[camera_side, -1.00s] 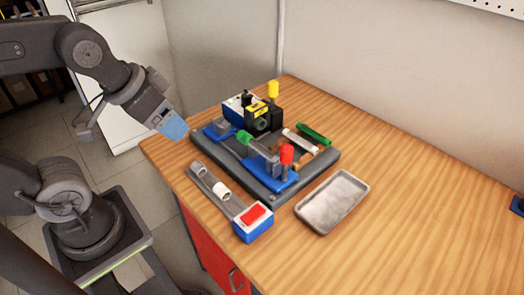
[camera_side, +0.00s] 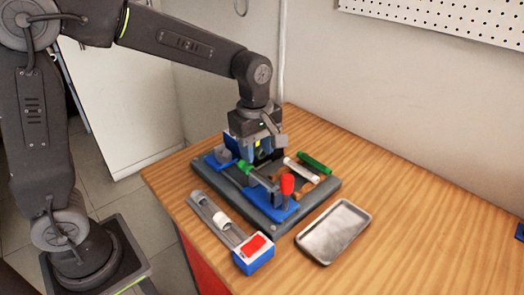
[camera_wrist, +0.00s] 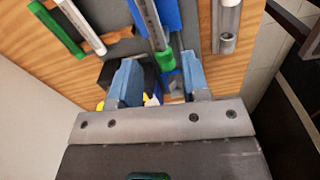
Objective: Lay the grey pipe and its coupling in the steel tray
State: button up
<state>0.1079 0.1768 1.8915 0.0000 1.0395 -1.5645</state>
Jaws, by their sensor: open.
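A grey pipe (camera_side: 262,179) with a green coupling (camera_side: 244,166) on its end lies in a blue clamp (camera_side: 286,211) with a red handle, on a dark board. The wrist view shows the pipe (camera_wrist: 149,22) running up from the coupling (camera_wrist: 166,60). My gripper (camera_side: 260,153) is low over the back of the board, pointing down, close to the coupling. In the wrist view its blue fingers are open (camera_wrist: 159,68), with the coupling between them in the picture; I cannot tell whether they touch it. The steel tray (camera_side: 333,232) is empty, right of the board.
A white pipe (camera_side: 301,170) and a green pipe (camera_side: 316,163) lie at the board's (camera_side: 262,217) right side.

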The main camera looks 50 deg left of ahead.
aim_at(262, 176)
jog(key=shift+w+d+f+n, duration=0.2)
jog(key=shift+w+f+n, duration=0.4)
jog(key=shift+f+n, duration=0.15)
jog(key=shift+f, duration=3.4)
jog(key=c, duration=0.7)
jog(key=shift+r, duration=0.1)
jog(key=shift+c, duration=0.3)
jog(key=shift+r, duration=0.25)
grip_shut()
jog(key=shift+r, duration=3.45)
